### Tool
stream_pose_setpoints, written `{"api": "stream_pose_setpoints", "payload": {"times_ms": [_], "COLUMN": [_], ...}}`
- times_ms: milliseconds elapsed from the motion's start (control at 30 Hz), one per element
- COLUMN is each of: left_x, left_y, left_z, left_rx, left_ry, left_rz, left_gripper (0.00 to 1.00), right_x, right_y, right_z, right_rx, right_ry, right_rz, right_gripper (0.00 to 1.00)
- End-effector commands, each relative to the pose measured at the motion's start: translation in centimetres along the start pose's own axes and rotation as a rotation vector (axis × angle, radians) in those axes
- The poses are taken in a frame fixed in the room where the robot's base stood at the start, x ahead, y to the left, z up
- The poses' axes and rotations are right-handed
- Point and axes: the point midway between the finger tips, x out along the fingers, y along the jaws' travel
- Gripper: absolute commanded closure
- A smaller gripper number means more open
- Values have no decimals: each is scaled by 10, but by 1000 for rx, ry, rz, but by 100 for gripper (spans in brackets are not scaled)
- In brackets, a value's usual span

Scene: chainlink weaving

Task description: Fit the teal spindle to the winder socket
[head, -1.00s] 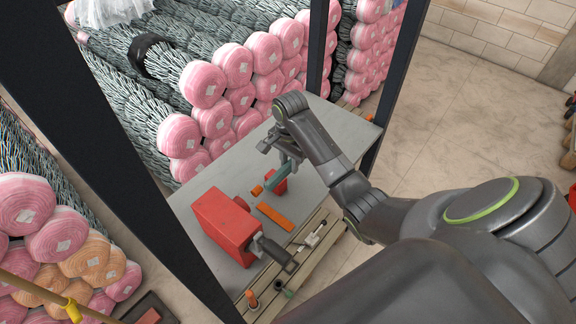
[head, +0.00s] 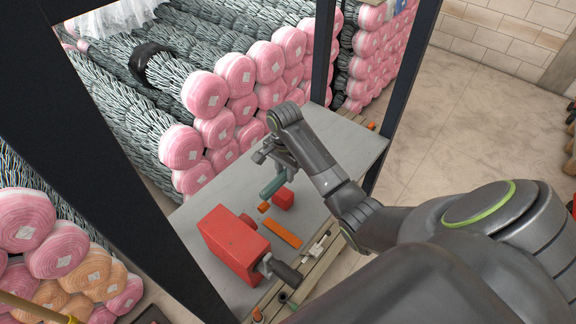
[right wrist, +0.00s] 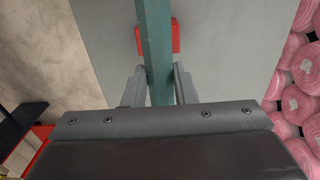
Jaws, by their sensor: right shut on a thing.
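The teal spindle (head: 273,185) is a slim rod held above the grey table. It also shows in the right wrist view (right wrist: 154,45), running between the fingers and away from me. My right gripper (head: 278,163) is shut on it; in the right wrist view the fingers (right wrist: 159,84) press on both its sides. The red winder (head: 233,244), a box with a dark crank handle, stands on the table. A round red socket part (head: 246,220) is on its far side, apart from the spindle. My left gripper is not in view.
A small red block (head: 283,199), an orange piece (head: 264,207) and an orange strip (head: 281,233) lie near the winder on the grey table (head: 335,150). Pink-ended rolls of chainlink (head: 206,95) are stacked behind. Dark posts (head: 120,150) flank the table.

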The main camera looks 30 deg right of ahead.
Motion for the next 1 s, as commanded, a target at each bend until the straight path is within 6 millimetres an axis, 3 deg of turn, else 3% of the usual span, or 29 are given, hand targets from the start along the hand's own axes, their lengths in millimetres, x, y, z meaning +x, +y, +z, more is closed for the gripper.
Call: {"api": "stream_pose_setpoints", "payload": {"times_ms": [500, 1000], "left_x": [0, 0], "left_y": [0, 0], "left_z": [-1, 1], "left_rx": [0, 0], "left_ry": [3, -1], "left_rz": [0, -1], "left_gripper": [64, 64], "right_x": [32, 37], "right_y": [0, 0], "right_z": [36, 42], "right_rx": [-1, 0], "right_ry": [-1, 1], "right_rz": [-1, -2], "right_gripper": [100, 100]}}
